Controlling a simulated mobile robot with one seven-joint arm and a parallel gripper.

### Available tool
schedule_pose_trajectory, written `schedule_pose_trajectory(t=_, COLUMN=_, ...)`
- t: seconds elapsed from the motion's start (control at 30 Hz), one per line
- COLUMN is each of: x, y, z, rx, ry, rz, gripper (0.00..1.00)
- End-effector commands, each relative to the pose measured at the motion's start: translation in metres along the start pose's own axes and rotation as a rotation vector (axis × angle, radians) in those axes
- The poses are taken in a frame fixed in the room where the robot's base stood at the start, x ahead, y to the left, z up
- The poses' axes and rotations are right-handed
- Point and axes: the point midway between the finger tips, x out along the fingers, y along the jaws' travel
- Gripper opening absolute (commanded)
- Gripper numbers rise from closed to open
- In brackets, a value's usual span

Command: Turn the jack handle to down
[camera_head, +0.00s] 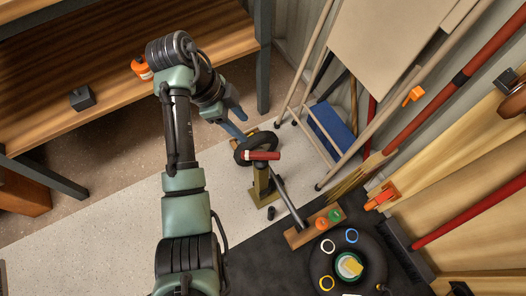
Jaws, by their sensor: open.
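The jack stands on the pale floor, with a gold column (262,186) under a black ring (243,143). A short red grip (264,155) lies across the ring, pointing right. A grey rod (287,199) slopes from the column down and right in the picture. I cannot tell for sure whether the red grip or the rod is the jack handle. My gripper (240,126) is open, with blue fingers just above and left of the ring in the picture. It holds nothing; whether a fingertip touches the ring is unclear.
A wooden shelf (120,45) with an orange bottle (142,68) and a dark block (82,97) is at the upper left. A wooden block (313,226) and a tire (316,266) lie on a black mat. Pale floor lies left.

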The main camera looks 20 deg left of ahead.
Motion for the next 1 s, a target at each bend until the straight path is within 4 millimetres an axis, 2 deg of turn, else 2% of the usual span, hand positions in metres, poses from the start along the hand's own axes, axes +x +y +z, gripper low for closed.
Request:
schedule_pose_trajectory(t=0.03, x=0.009, y=0.004, z=0.007, rx=0.006, ry=0.005, rz=0.020, gripper=0.53)
schedule_pose_trajectory(t=0.27, x=0.028, y=0.010, z=0.009, rx=0.017, ry=0.013, rz=0.044, gripper=0.53)
schedule_pose_trajectory(t=0.7, x=0.116, y=0.014, z=0.009, rx=0.016, ry=0.011, rz=0.042, gripper=0.53)
schedule_pose_trajectory(t=0.83, x=0.131, y=0.014, z=0.008, rx=0.017, ry=0.011, rz=0.040, gripper=0.53)
schedule_pose_trajectory(t=1.0, x=0.139, y=0.014, z=0.007, rx=0.016, ry=0.011, rz=0.040, gripper=0.53)
